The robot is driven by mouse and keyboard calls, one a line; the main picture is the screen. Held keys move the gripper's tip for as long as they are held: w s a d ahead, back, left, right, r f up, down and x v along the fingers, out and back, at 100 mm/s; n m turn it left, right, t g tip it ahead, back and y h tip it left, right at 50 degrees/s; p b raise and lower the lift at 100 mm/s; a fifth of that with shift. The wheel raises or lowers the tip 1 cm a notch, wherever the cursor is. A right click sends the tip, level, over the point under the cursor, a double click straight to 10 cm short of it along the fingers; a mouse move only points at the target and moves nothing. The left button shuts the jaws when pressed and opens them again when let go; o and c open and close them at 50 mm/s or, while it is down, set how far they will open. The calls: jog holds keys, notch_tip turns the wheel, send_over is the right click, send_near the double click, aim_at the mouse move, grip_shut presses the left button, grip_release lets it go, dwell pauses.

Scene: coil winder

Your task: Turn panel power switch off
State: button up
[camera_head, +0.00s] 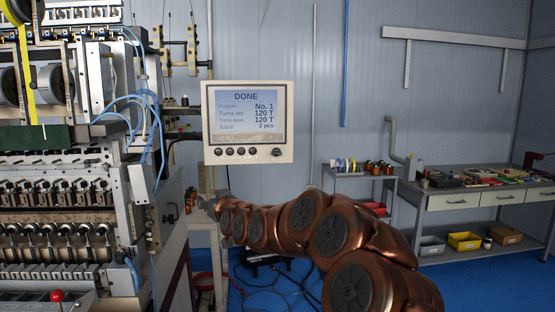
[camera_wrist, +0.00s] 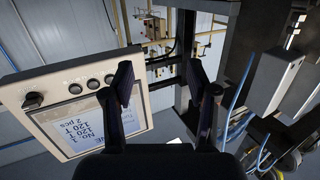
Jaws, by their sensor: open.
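The cream control panel (camera_head: 205,122) hangs in the middle of the head view, its lit screen (camera_head: 246,115) reading DONE. Under the screen is a row of dark buttons (camera_head: 229,151), with a larger dark knob (camera_head: 277,152), likely the power switch, at the right end. In the wrist view the panel (camera_wrist: 75,72) appears upside down at left, with the knob (camera_wrist: 33,99) at its far left. My gripper (camera_wrist: 161,80) is open and empty. Its left finger overlaps the panel's edge in the picture; the knob is well left of both fingers. The knob's setting is too small to read.
The coil winder (camera_head: 70,200) with blue hoses fills the left side. A workbench (camera_head: 480,199) with drawers and parts stands at right, beside a small shelf (camera_head: 347,172). Cables lie on the blue floor. The space right of the panel looks clear.

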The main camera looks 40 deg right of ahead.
jog(key=d+r+m+t+h, duration=0.25)
jog(key=d+h, duration=0.25)
jog(key=d, duration=0.7)
jog(key=m+h, duration=0.2)
jog(key=h, duration=0.3)
send_near(277, 154)
jog(key=r, duration=0.1)
jog(key=shift+g, duration=0.45)
jog(key=shift+p+x, duration=0.65)
jog(key=shift+x, duration=2.4)
jog(key=shift+w+d, duration=0.35)
jog(key=shift+w, duration=0.2)
jog(key=shift+w+d+r+p, duration=0.35)
jog(key=shift+w, duration=0.1)
grip_shut()
